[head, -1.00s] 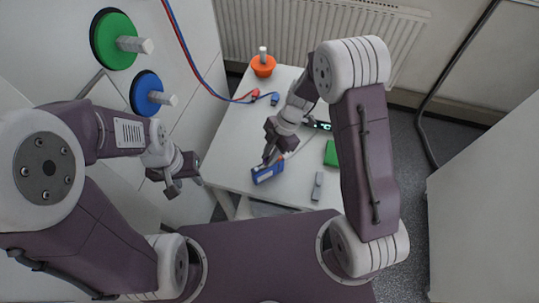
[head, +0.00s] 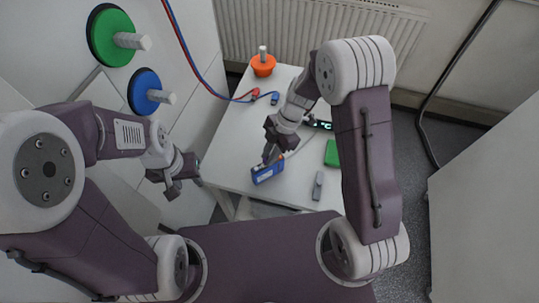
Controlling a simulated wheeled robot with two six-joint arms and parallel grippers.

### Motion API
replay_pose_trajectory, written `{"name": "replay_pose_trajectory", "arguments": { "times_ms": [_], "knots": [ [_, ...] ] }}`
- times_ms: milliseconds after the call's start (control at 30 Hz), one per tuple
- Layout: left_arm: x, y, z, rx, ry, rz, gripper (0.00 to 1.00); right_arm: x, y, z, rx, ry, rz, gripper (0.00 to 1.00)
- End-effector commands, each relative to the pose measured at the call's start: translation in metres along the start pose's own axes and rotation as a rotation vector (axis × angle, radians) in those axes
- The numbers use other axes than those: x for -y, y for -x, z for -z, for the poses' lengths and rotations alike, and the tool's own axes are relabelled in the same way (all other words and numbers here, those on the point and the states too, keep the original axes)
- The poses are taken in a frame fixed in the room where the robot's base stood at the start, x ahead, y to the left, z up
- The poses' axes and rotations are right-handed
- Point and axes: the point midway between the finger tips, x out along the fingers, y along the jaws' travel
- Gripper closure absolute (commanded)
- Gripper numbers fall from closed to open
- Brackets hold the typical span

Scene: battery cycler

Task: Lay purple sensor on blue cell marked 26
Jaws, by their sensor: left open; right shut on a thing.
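The blue cell (head: 268,174) lies on the white table near its front left edge; its number is too small to read. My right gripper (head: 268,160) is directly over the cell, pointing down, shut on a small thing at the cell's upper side. A thin pale cable (head: 303,143) runs to it from the display box (head: 320,125), so this looks like the purple sensor, mostly hidden by the fingers. I cannot tell whether it touches the cell. My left gripper (head: 183,183) is open and empty, left of the table.
A green block (head: 331,153) and a grey piece (head: 318,186) lie right of the cell. An orange holder (head: 263,66) stands at the back. Red and blue leads end in a red plug (head: 255,93) and a blue plug (head: 274,98). Green (head: 115,39) and blue (head: 146,92) knobs are on the left wall.

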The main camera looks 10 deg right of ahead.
Motion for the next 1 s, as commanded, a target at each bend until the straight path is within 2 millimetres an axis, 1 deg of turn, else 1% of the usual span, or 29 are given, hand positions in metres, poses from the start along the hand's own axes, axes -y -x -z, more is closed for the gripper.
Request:
{"name": "replay_pose_trajectory", "arguments": {
  "times_ms": [33, 267, 1000],
  "knots": [
    [0.0001, -0.0033, -0.0004, 0.000, 0.000, 0.000, 0.58, -0.0002, -0.0015, -0.0008, 0.001, 0.000, -0.001, 1.00],
    [0.0001, -0.0030, -0.0003, 0.000, 0.000, 0.000, 0.58, 0.0000, -0.0004, -0.0003, 0.000, 0.000, 0.000, 1.00],
    [0.0002, -0.0119, -0.0013, 0.000, 0.000, 0.000, 0.58, 0.0000, -0.0070, -0.0029, 0.000, 0.000, 0.000, 1.00]
  ]
}}
